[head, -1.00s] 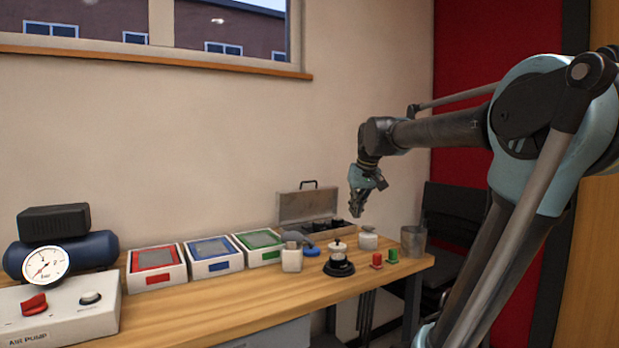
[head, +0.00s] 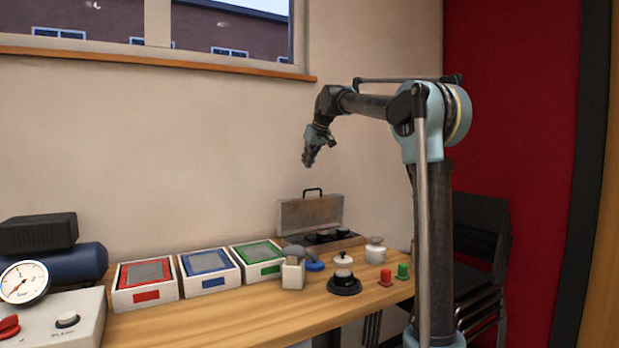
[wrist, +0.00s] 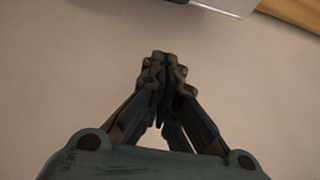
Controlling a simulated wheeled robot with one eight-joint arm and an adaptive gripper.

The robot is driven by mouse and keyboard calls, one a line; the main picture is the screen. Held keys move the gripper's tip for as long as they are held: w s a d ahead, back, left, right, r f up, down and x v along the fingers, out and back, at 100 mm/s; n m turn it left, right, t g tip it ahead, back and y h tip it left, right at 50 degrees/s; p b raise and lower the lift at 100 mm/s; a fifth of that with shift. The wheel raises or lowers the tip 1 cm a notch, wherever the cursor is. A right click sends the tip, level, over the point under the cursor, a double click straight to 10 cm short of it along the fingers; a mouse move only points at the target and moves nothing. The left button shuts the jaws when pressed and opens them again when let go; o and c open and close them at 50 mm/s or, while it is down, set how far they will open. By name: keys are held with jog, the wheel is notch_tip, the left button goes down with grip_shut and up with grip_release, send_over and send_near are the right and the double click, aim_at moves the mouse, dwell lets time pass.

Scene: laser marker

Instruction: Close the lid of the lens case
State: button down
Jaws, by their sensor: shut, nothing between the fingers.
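The lens case (head: 311,212) stands at the back of the bench against the wall. Its grey lid is upright and open, with a dark handle on the top edge. Round dark lenses show in the case's base (head: 334,239). My gripper (head: 308,163) is above the lid, apart from it, and points down. In the wrist view my gripper (wrist: 163,57) has its fingertips together with nothing between them. The case is not clearly seen in the wrist view; only a grey edge shows at the top.
Red, blue and green framed trays (head: 207,273) line the bench to the left. In front of the case are a white block (head: 292,273), a black-based knobbed part (head: 344,284), a white jar (head: 375,251), and red (head: 386,277) and green (head: 403,270) pieces.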

jog(key=shift+w+a+f, duration=0.1)
jog(key=shift+w+f, duration=0.15)
jog(key=shift+f, duration=1.25)
jog(key=shift+w+d+f, duration=0.1)
jog(key=shift+w+f, duration=0.15)
jog(key=shift+f, duration=1.25)
jog(key=shift+w+a+f, duration=0.1)
jog(key=shift+w+f, duration=0.15)
jog(key=shift+f, duration=1.25)
jog(key=shift+s, duration=0.15)
